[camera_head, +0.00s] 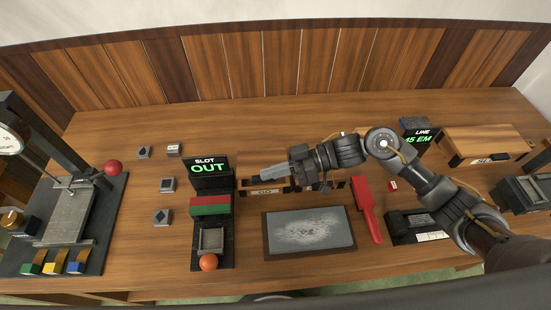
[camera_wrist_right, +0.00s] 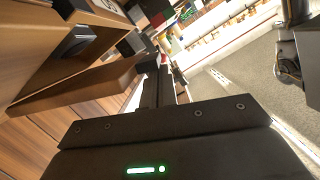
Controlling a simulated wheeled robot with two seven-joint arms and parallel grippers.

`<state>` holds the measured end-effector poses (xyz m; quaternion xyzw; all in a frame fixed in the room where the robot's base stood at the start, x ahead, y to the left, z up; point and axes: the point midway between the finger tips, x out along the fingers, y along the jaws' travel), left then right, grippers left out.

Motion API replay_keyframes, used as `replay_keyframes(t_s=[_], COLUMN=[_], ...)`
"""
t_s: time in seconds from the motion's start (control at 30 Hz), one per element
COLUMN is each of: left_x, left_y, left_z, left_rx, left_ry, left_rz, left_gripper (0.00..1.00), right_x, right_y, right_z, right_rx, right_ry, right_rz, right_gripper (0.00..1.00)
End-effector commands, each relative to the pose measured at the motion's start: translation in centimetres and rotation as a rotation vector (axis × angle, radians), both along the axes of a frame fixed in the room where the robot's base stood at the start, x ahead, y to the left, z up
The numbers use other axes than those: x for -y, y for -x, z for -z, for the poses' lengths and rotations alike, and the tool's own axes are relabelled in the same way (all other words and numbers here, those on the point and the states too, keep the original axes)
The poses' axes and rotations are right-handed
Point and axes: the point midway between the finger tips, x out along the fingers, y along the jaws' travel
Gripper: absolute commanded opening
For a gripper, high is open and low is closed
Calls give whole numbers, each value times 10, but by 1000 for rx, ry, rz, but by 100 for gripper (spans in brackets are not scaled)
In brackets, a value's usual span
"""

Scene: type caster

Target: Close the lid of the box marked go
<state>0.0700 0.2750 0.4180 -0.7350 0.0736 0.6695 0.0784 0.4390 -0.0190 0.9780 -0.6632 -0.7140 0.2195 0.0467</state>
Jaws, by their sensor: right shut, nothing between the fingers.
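The wooden box marked GO (camera_head: 265,191) sits low on the table, left of centre in the head view, with its label facing front. My right gripper (camera_head: 260,179) reaches in from the right, shut and empty, with its fingertips over or just behind the box. Gripper and arm cover part of the box, so the lid's angle is hard to tell in the head view. In the right wrist view, a brown wooden panel (camera_wrist_right: 80,92) juts out beside the shut fingers (camera_wrist_right: 165,78); I cannot tell whether it is the lid. My left gripper is not in view.
The SLOT OUT display (camera_head: 207,168) stands just left of the box. Another wooden box (camera_head: 482,142) is at the right. A press (camera_head: 70,215) stands at the left.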

Motion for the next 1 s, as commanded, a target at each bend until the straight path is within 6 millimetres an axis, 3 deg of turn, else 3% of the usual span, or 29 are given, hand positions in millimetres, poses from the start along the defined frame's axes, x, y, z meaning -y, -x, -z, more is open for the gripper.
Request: replay_keyframes(t_s=[0.4,1.0], left_x=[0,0], left_y=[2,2], left_z=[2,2], left_rx=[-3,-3], left_ry=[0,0], left_rz=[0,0], left_gripper=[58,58], right_x=[-2,-1], right_y=[12,13], right_z=[24,27], right_rx=[-4,-5], right_ry=[0,1], right_rz=[-5,-4], right_gripper=[0,0])
